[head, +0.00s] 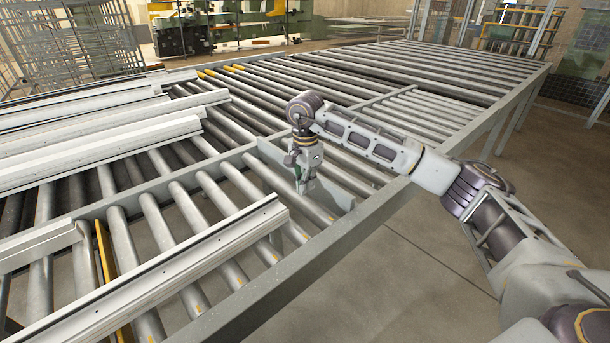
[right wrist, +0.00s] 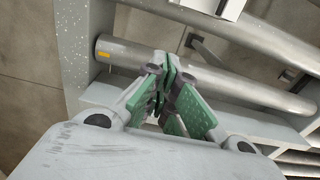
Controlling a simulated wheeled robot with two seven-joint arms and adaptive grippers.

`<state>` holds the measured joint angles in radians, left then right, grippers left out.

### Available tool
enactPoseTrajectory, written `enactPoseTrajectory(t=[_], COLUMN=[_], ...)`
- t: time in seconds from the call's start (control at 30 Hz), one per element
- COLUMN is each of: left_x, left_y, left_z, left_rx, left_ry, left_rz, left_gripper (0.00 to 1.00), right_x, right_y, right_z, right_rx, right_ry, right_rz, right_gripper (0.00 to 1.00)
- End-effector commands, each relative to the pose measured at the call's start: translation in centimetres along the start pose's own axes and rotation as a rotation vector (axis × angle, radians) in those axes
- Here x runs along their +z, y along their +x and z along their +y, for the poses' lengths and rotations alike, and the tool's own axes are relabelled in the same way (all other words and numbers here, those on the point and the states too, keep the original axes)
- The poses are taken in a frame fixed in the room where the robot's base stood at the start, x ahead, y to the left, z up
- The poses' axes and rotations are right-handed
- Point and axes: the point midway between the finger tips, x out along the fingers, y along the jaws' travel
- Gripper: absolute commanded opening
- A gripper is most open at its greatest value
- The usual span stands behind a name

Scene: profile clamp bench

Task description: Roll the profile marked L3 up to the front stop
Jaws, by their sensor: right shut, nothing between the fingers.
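A long pale profile (head: 170,273) lies across the rollers of the near lane, its end towards the middle of the head view. No L3 mark is legible on it. A grey upright plate (head: 272,152), which looks like the front stop, crosses the lane beyond that end, with a clear gap of rollers between. My right gripper (head: 304,186) points down at this plate, apart from the profile. Its fingers (right wrist: 168,70) are shut and empty in the right wrist view, above a roller. Whether they touch the plate cannot be told. My left gripper is out of view.
Several other profiles (head: 100,145) lie on the far lane at left, and a short profile end (head: 38,245) shows at near left. A grey side rail (head: 335,243) borders the lane. Empty rollers (head: 430,112) extend at back right. The floor at right is clear.

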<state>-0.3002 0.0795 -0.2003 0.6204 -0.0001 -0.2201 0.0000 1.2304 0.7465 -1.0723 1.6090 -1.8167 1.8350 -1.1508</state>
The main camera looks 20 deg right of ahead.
Motion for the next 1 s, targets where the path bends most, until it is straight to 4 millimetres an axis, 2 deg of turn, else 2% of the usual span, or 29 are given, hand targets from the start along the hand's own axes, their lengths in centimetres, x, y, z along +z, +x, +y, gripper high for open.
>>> enactPoseTrajectory(t=[0.4,0.5,0.7,1.0], left_x=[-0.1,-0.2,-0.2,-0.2], left_y=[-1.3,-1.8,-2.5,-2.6], left_z=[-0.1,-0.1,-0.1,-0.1], left_rx=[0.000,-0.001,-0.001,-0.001], left_ry=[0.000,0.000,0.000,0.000], left_rz=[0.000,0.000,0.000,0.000], left_gripper=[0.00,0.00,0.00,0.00], right_x=[0.1,1.6,3.3,4.0], right_y=[5.4,5.1,5.1,5.2], right_z=[0.1,0.0,0.0,0.0], right_rx=[0.002,-0.001,0.000,-0.001], right_ry=[-0.001,-0.005,-0.003,-0.001], right_rz=[0.000,-0.001,-0.001,0.000], right_gripper=[0.00,0.00,0.00,0.00])
